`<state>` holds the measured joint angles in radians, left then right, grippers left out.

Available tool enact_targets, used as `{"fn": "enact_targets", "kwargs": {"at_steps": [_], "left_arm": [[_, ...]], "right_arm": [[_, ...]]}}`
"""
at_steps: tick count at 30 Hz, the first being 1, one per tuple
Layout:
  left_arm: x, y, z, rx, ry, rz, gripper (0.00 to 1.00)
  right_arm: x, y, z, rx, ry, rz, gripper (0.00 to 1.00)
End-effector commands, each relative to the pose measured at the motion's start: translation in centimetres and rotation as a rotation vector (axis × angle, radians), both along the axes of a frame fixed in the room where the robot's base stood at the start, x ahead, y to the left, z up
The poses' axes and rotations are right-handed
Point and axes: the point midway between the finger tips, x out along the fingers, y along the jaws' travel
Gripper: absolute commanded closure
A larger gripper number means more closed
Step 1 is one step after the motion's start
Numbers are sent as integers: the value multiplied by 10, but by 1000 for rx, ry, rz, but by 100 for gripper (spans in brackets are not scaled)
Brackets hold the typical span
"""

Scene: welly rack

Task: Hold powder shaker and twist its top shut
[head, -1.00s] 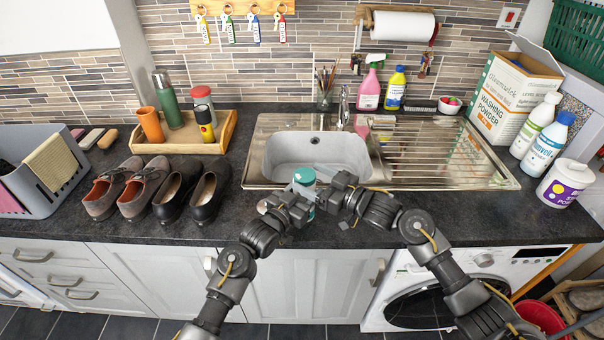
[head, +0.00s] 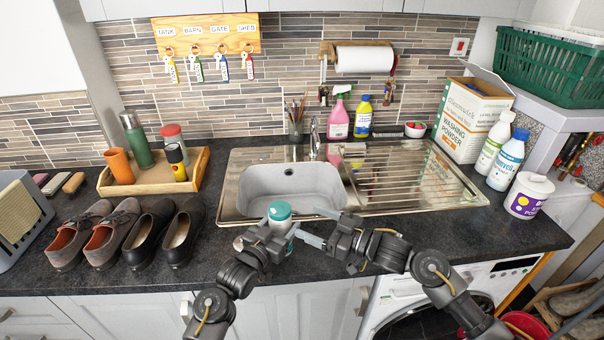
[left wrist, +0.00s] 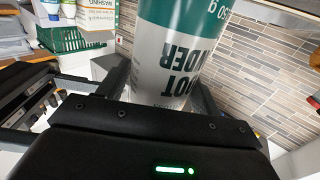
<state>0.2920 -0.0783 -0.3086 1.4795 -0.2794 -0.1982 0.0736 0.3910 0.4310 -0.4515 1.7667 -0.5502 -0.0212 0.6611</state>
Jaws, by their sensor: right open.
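The powder shaker (head: 279,217) is upright, with a teal top and a pale body, in front of the sink. My left gripper (head: 270,242) is shut around its body. In the left wrist view the grey-and-white shaker body (left wrist: 175,55) with dark lettering is between the fingers, and its top is out of frame. My right gripper (head: 314,227) is open and empty just right of the shaker, its fingers pointing at it, apart from the top. Whether the top is fully closed cannot be told.
The sink (head: 292,188) lies behind the shaker. Shoes (head: 130,235) and a wooden tray (head: 150,185) stand left on the dark worktop. A white tub (head: 528,195), bottles and a washing powder box (head: 470,120) stand right. The worktop right of my right gripper is clear.

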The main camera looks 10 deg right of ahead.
Motion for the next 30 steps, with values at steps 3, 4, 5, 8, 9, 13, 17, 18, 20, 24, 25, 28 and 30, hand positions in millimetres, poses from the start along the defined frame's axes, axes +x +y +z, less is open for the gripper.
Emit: {"fn": "enact_targets", "kwargs": {"at_steps": [3, 4, 5, 8, 9, 13, 17, 18, 20, 24, 25, 28, 30], "left_arm": [[0, 0, 0, 0, 0, 0, 20], [0, 0, 0, 0, 0, 0, 20], [0, 0, 0, 0, 0, 0, 20], [0, 0, 0, 0, 0, 0, 20], [0, 0, 0, 0, 0, 0, 20], [-3, 2, 0, 0, 0, 0, 20], [-16, 12, -1, 2, 0, 1, 20], [-23, 16, -1, 1, 0, 1, 20], [-34, 23, -2, 2, 1, 2, 20], [-59, 40, -2, 3, 1, 1, 20], [-64, 43, -1, 2, 1, 1, 20], [-79, 53, -1, 3, 1, 0, 20], [-87, 59, -1, 1, 0, 1, 20]], "right_arm": [[0, 0, 0, 0, 0, 0, 24], [0, 0, 0, 0, 0, 0, 24], [0, 0, 0, 0, 0, 0, 24], [0, 0, 0, 0, 0, 0, 24], [0, 0, 0, 0, 0, 0, 24], [0, 0, 0, 0, 0, 0, 24], [0, 0, 0, 0, 0, 0, 24], [0, 0, 0, 0, 0, 0, 24], [0, 0, 0, 0, 0, 0, 24], [0, 0, 0, 0, 0, 0, 24], [0, 0, 0, 0, 0, 0, 24], [0, 0, 0, 0, 0, 0, 24], [0, 0, 0, 0, 0, 0, 24]]}}
